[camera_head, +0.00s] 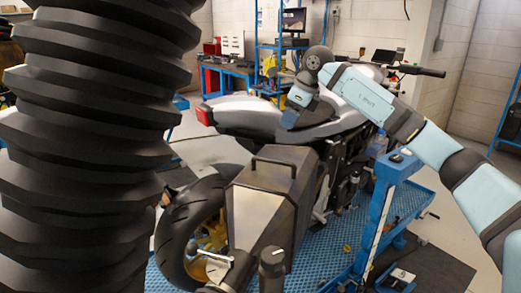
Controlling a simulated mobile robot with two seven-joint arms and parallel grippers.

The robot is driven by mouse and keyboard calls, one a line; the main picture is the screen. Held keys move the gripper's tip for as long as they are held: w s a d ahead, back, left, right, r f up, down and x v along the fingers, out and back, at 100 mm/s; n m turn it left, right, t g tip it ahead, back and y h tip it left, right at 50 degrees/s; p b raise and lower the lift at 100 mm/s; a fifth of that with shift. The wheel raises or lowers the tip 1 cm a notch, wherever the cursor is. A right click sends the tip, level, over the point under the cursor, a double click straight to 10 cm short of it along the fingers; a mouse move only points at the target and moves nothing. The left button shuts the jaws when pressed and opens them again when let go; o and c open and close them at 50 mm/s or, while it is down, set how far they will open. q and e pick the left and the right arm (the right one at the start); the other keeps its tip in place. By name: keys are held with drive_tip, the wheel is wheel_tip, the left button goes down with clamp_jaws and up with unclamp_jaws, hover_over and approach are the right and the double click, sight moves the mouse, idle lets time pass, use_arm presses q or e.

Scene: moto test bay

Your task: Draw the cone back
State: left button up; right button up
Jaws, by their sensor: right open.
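A grey metal faceted hood (258,212) with a black bar handle (288,163) on top stands low in the middle, by the motorcycle's rear wheel. It looks like the cone, but I cannot tell for sure. My right gripper (290,123) hangs from the right arm over the motorcycle's seat, above the hood and apart from the handle. It is open, and nothing shows in it. My left gripper is not in view.
A thick black ribbed hose (85,150) fills the left foreground and hides much there. The motorcycle (245,112) stands behind the hood, its rear wheel (180,232) beside it. A blue stand (378,215) is at right. Blue workbenches (235,70) line the back wall.

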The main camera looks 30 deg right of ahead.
drive_tip(key=x, duration=0.3)
drive_tip(key=p+x, duration=0.1)
drive_tip(key=x, duration=0.1)
drive_tip(key=shift+s+a+f, duration=0.15)
drive_tip(key=shift+s+f, duration=0.05)
drive_tip(key=shift+f, duration=0.05)
drive_tip(key=x, duration=0.5)
drive_tip(key=p+x, duration=0.1)
drive_tip(key=x, duration=0.2)
drive_tip(key=shift+w, duration=0.3)
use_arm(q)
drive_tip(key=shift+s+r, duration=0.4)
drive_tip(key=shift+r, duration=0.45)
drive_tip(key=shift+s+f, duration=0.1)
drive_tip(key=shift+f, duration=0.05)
use_arm(e)
clamp_jaws()
